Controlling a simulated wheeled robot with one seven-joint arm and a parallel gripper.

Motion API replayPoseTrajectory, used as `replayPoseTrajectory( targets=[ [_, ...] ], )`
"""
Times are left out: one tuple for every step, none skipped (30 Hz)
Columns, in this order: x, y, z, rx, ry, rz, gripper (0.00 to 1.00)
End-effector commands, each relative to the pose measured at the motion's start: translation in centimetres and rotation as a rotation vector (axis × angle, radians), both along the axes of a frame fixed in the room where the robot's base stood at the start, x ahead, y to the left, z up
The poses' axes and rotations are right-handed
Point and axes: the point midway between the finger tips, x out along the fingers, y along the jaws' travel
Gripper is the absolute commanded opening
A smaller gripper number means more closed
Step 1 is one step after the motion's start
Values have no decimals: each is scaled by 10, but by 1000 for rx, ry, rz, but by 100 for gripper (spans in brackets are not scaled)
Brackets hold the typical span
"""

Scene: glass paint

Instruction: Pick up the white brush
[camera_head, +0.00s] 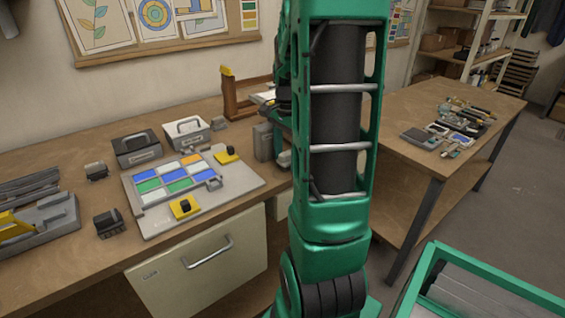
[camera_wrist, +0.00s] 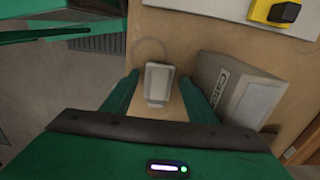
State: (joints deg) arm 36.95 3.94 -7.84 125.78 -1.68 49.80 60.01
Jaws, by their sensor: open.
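In the wrist view, a small pale, block-shaped object, which looks like the white brush (camera_wrist: 158,84), lies on the wooden bench between my fingers. Its bristles cannot be made out. My gripper (camera_wrist: 160,77) is open, with one green finger on each side of the brush and a visible gap to each. I cannot tell how far above the bench the fingertips are. In the head view my own arm hides most of the gripper, and a pale piece of what may be the brush (camera_head: 284,158) shows beside the arm.
A grey box with lettering (camera_wrist: 236,90) stands close to the right finger. A pale board with color panes (camera_head: 152,211) and yellow-black blocks lies left on the bench (camera_head: 75,265). A wooden stand (camera_head: 232,98) is behind. Another table (camera_head: 410,110) holds tools.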

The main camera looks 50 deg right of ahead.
Motion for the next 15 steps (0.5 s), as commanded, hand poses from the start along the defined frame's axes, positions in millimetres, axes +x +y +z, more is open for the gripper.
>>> replayPoseTrajectory(
  targets=[
    [0, 0, 0, 0, 0, 0, 53],
    [0, 0, 0, 0, 0, 0, 53],
    [0, 0, 0, 0, 0, 0, 53],
    [0, 0, 0, 0, 0, 0, 53],
    [0, 0, 0, 0, 0, 0, 53],
    [0, 0, 0, 0, 0, 0, 44],
    [0, 0, 0, 0, 0, 0, 36],
    [0, 0, 0, 0, 0, 0, 29],
    [0, 0, 0, 0, 0, 0, 20],
    [0, 0, 0, 0, 0, 0, 12],
    [0, 0, 0, 0, 0, 0, 10],
    [0, 0, 0, 0, 0, 0, 10],
    [0, 0, 0, 0, 0, 0, 10],
    [0, 0, 0, 0, 0, 0, 6],
    [0, 0, 0, 0, 0, 0, 6]
  ],
)
